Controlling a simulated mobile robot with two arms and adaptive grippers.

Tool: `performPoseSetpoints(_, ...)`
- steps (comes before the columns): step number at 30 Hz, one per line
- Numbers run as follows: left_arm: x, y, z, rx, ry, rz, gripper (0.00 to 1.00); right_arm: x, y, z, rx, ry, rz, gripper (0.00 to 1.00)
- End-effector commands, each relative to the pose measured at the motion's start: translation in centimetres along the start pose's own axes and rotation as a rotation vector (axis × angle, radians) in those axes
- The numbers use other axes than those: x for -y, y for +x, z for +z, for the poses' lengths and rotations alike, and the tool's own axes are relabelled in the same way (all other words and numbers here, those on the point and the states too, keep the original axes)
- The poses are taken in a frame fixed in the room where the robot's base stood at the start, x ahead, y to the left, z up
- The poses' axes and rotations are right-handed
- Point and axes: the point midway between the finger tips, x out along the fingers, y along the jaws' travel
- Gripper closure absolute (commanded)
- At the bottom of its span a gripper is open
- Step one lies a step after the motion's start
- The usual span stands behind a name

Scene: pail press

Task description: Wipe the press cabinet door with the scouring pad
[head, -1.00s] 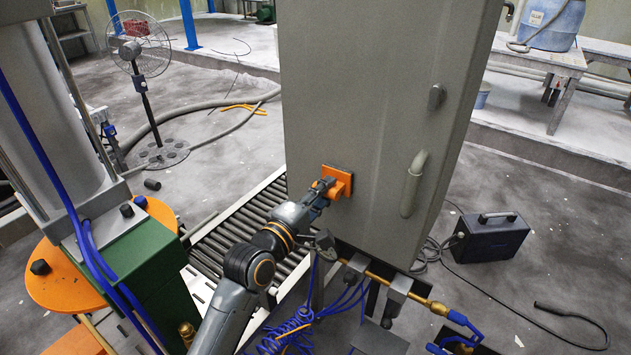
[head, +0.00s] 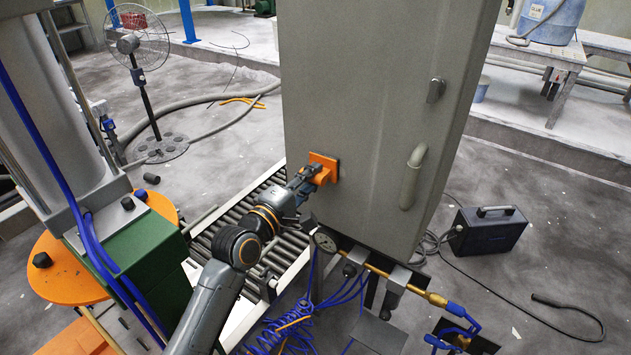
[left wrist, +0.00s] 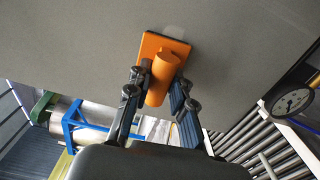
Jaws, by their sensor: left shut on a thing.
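The grey press cabinet door (head: 370,110) stands upright in the middle of the head view, with a handle (head: 413,178) on its right side. My left gripper (head: 312,181) is shut on the orange scouring pad (head: 323,166) by its grip. The pad lies against the lower left of the door, or very close to it. In the left wrist view the pad (left wrist: 160,52) sits between the two fingers, flat to the grey door surface (left wrist: 70,40). A paler patch shows on the door just above the pad there. My right gripper is not in view.
A pressure gauge (head: 325,241) and brass pipe fittings (head: 437,299) hang below the cabinet. A roller conveyor (head: 270,245) runs behind my arm. The green and orange press base (head: 150,262) stands at left. A dark box (head: 488,233) is on the floor at right.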

Motion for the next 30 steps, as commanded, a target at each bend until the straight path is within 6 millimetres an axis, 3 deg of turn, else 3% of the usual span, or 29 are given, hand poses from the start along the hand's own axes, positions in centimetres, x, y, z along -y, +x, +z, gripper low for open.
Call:
performPoseSetpoints(8, -0.3, -0.3, -0.1, -0.003, 0.001, 0.003, 1.00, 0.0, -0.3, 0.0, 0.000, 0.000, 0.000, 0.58)
performPoseSetpoints(24, -0.2, -5.5, -0.1, -0.002, 0.000, 0.001, 1.00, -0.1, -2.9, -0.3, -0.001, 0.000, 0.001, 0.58)
performPoseSetpoints(30, -0.1, -6.0, -0.1, -0.002, 0.000, 0.002, 1.00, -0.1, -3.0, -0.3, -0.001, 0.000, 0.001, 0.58)
